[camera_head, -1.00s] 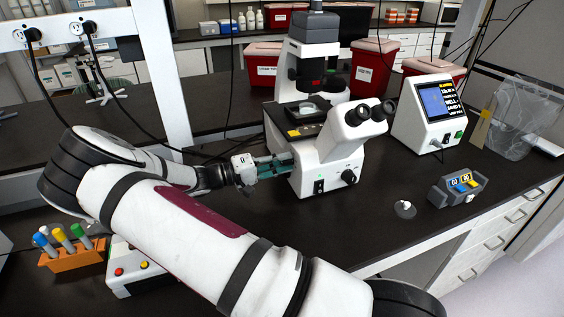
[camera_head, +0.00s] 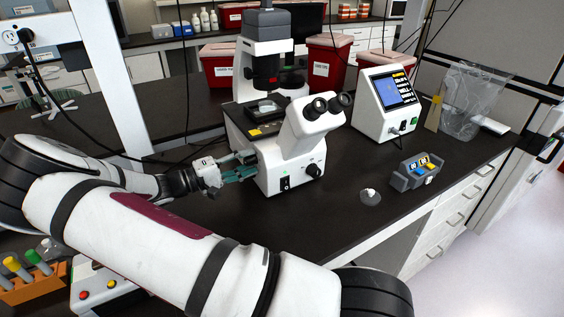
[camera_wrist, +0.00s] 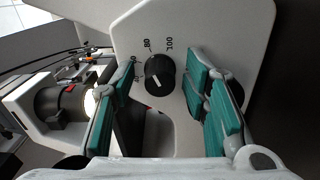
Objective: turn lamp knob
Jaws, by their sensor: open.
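The white microscope (camera_head: 272,180) stands on the black bench in the head view. In the wrist view, the round black lamp knob (camera_wrist: 159,72) with a white pointer line sits on its white panel (camera_wrist: 215,25), with printed numbers such as 80 and 100 beside it. My gripper (camera_head: 244,166) is at the microscope's left side, its green-padded fingers pointing at the body. In the wrist view the fingers are open, one on each side of the knob, with visible gaps. The head view hides this knob; another black knob (camera_head: 313,171) shows on the front.
A screen unit (camera_head: 384,104) stands right of the microscope. A small grey rack (camera_head: 404,181) with coloured items and a small round object (camera_head: 370,197) are on the bench at right. An orange tube rack (camera_head: 35,287) is at lower left. Red bins stand behind.

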